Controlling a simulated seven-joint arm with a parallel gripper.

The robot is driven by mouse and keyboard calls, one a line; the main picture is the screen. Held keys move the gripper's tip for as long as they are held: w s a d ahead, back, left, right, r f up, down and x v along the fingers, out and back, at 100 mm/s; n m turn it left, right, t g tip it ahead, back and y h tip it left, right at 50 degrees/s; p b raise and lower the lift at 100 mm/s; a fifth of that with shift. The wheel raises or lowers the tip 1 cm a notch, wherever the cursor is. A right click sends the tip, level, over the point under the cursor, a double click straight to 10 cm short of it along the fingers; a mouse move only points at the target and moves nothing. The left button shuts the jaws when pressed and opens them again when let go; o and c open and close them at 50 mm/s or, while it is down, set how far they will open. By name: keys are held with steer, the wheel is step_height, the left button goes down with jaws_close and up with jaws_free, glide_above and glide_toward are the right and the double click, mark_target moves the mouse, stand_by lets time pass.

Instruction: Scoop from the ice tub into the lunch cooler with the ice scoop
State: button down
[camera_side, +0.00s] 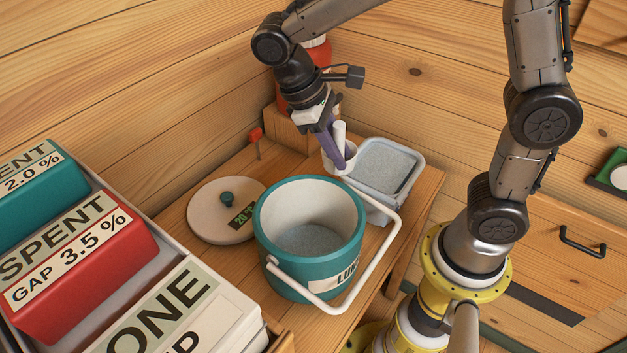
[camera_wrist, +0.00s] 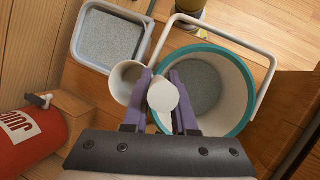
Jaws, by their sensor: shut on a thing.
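The ice scoop is white, with an upright handle (camera_side: 340,134) and a round cup (camera_side: 328,158). My gripper (camera_side: 337,148) has purple fingers, shut on the handle, which also shows between them (camera_wrist: 164,97) in the wrist view. The cup (camera_wrist: 125,80) hangs beside the fingers at the ice tub's near-left edge and looks empty inside. The ice tub (camera_side: 373,208) is a pale blue-grey square tub with grey granular ice; it also shows at upper left in the wrist view (camera_wrist: 79,45). The teal lunch cooler (camera_side: 283,264) is open, with grey granules on its floor; its rim shows in the wrist view (camera_wrist: 246,112).
A round lid (camera_side: 205,215) with a teal knob lies left of the cooler. A red container (camera_wrist: 28,135) with a spigot stands by a wooden block. Labelled boxes (camera_side: 80,262) fill the left.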

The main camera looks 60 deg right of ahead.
steer(key=s+d+m+g+y, duration=0.1)
steer(key=s+d+m+y, duration=0.15)
steer(key=d+m, duration=0.65)
steer(key=d+f+n, duration=0.3)
steer(key=f, duration=1)
stand_by(0.4)
steer(key=shift+r, duration=0.2)
stand_by(0.4)
step_height(320, 180, up, 11)
steer(key=shift+r, duration=0.2)
stand_by(1.3)
stand_by(0.5)
